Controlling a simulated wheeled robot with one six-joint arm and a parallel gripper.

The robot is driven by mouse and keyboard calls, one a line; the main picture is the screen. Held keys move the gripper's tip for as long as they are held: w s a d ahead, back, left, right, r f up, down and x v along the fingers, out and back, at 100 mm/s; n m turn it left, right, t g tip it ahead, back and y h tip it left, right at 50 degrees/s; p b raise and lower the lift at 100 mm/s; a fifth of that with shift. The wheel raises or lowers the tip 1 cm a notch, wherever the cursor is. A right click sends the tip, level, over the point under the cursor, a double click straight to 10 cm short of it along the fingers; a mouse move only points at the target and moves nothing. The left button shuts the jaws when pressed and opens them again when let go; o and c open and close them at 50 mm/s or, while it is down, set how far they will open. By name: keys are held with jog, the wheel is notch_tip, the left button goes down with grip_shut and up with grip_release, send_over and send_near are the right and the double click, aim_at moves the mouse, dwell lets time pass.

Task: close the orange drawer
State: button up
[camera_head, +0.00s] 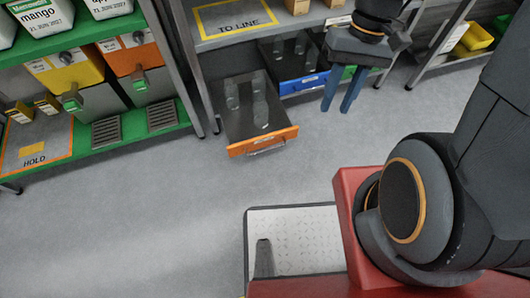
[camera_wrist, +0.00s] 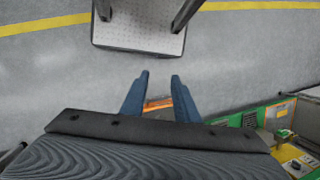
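The orange drawer (camera_head: 262,142) is pulled out from under the table marked TO LINE, with its dark tray reaching over the floor. Clear bottle-like items stand in it, and a metal handle is on its front. My gripper (camera_head: 336,111) is to the right of the drawer, higher in the picture than its front, with two blue fingers pointing down. The fingers are apart, with nothing seen between them. In the wrist view my gripper (camera_wrist: 160,75) shows both fingers, with a small orange strip (camera_wrist: 158,104), probably the drawer front, between and beyond them; the rest is hidden.
A blue drawer (camera_head: 303,84) beside the orange one is partly out, and a green edge shows behind my gripper. A green shelf (camera_head: 78,38) with bins stands at left. Yellow bins (camera_head: 476,38) are at upper right. The floor before the drawer is clear.

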notch_tip(320, 180, down, 16)
jog(key=w+a+g+y+b, duration=0.2)
jog(key=a+g+y+b, duration=0.15)
jog(key=b, duration=0.65)
jog(key=m+t+y+b, duration=0.4)
jog(key=t+y+b, duration=0.6)
jog(key=b, duration=1.5)
send_near(266, 150)
notch_tip(266, 150, down, 2)
jog(key=w+a+g+y, duration=0.2)
jog(key=shift+w+a+f+b, duration=0.15)
jog(key=shift+a+b, duration=0.55)
jog(key=shift+a, duration=1.2)
jog(key=shift+w+a+f+b, duration=0.15)
jog(key=shift+a+b, duration=0.55)
jog(key=shift+a, duration=1.2)
jog(key=shift+s, duration=0.1)
jog(key=shift+c, duration=0.4)
grip_shut()
